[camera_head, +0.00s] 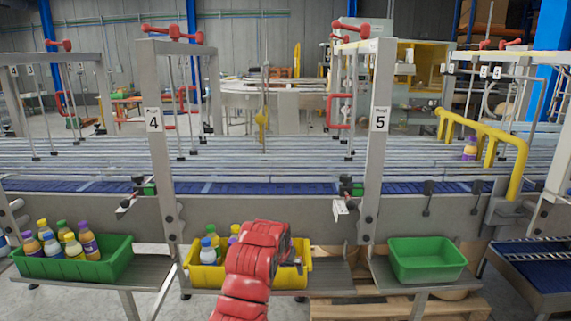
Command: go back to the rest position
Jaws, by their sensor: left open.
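My left gripper (286,250) is at the end of my red arm, which rises from the bottom middle of the view. It is in front of the yellow crate (205,277) and covers much of that crate's middle. The fingers are mostly hidden behind the red wrist, and I see nothing held in them. My right gripper is not in view.
A green crate (72,269) with several bottles stands on the left shelf. An empty-looking green crate (427,262) stands on the right shelf. Posts marked 4 (155,120) and 5 (380,120) rise before the conveyor (270,150). A purple bottle (470,149) stands on the conveyor at right.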

